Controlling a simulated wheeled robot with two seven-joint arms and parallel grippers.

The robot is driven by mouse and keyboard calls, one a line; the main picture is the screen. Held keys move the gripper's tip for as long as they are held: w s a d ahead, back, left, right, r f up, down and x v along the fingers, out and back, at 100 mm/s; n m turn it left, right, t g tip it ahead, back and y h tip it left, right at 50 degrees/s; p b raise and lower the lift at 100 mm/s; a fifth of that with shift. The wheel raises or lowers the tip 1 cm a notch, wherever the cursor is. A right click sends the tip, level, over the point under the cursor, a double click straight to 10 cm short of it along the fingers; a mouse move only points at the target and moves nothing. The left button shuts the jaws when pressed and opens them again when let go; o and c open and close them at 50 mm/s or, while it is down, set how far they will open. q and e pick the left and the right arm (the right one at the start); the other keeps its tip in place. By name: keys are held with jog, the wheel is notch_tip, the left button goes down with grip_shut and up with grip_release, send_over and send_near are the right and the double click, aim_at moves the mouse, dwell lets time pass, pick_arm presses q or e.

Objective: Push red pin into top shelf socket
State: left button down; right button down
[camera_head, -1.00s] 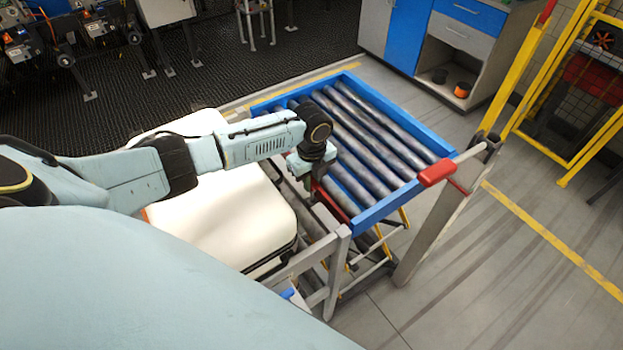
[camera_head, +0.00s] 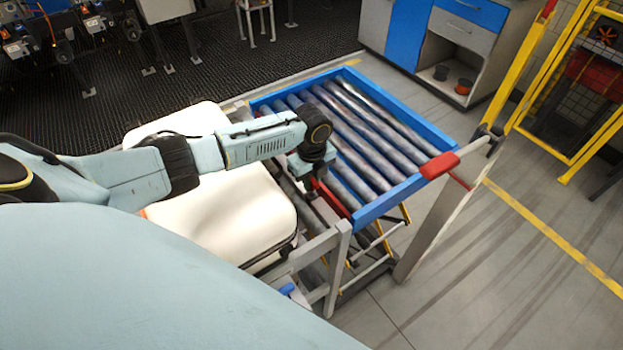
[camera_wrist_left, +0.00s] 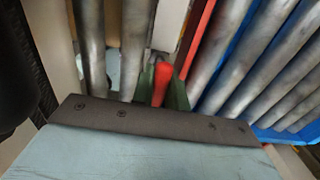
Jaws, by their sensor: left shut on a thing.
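My left gripper (camera_head: 312,180) points down at the near left end of the blue-framed roller conveyor (camera_head: 385,207). In the left wrist view, its green fingers (camera_wrist_left: 163,92) are shut on the red pin (camera_wrist_left: 162,83), whose rounded red end shows between them. The pin's lower part is hidden, and I cannot tell whether it sits in a hole. A red bar (camera_head: 336,198) runs along the conveyor's end close beside the gripper; it also shows in the left wrist view (camera_wrist_left: 197,38). I cannot make out the shelf socket. My right gripper is not in view.
A cream padded block (camera_head: 235,215) lies under my left arm. A grey post with a red handle (camera_head: 440,166) stands to the right of the conveyor. Yellow fencing (camera_head: 520,70) and a blue-grey cabinet (camera_head: 405,40) stand behind. Open floor lies at the lower right.

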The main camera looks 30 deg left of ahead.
pick_arm(q)
jog(key=shift+f+b, duration=0.8)
jog(key=shift+f, duration=0.4)
jog(key=c, duration=1.3)
grip_release()
jog(key=shift+r, duration=0.15)
notch_tip(320, 180, up, 13)
jog(key=shift+r+p, duration=0.15)
jog(key=shift+p, duration=0.2)
notch_tip(320, 180, down, 14)
jog(key=shift+r+b, duration=0.25)
jog(key=shift+b, duration=0.05)
jog(key=shift+r+p, duration=0.3)
jog(key=shift+r, duration=0.15)
